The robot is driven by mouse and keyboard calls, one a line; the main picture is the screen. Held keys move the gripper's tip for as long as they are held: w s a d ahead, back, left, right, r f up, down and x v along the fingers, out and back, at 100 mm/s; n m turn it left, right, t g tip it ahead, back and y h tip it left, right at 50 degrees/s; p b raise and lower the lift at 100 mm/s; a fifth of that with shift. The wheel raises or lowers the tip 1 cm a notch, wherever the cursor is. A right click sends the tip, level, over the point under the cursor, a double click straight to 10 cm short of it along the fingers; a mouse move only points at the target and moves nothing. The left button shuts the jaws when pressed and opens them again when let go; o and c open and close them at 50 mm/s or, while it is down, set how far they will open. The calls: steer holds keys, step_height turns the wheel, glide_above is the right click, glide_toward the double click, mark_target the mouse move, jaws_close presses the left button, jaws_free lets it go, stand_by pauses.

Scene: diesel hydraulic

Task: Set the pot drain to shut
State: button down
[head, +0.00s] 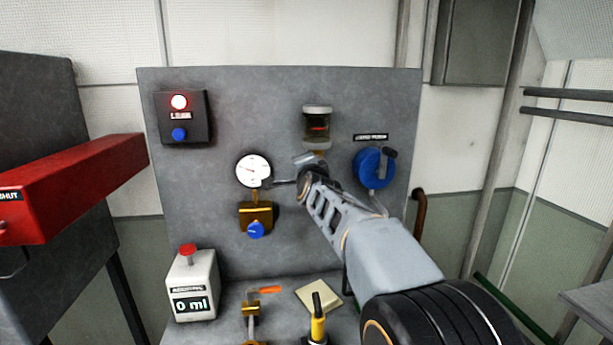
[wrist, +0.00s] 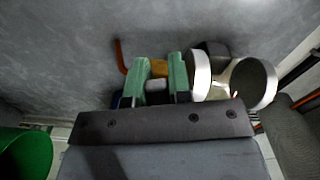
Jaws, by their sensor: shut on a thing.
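In the wrist view my gripper's green fingers (wrist: 158,86) are shut on a small grey piece (wrist: 156,86), which looks like the pot drain's handle. A brass part (wrist: 159,67) shows just behind it. The drain's body is mostly hidden by my gripper in the head view, and I cannot tell its setting.
A white gauge (head: 253,169) with a brass valve (head: 255,213) is left of my gripper. A blue round part (head: 373,167) is close on the right. A red beam (head: 75,183) juts in at left. A counter box (head: 192,287) and small tools stand on the ledge below.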

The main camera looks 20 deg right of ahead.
steer(key=shift+a+r+m, duration=0.1)
steer(key=shift+r+m, duration=0.25)
steer(key=shift+m, duration=0.55)
steer(key=shift+r+m, duration=0.35)
steer(key=shift+m, duration=0.55)
steer(key=c, duration=1.1)
jaws_free()
steer(key=shift+o, duration=0.3)
steer(key=shift+r, duration=0.1)
steer(key=shift+r, duration=0.1)
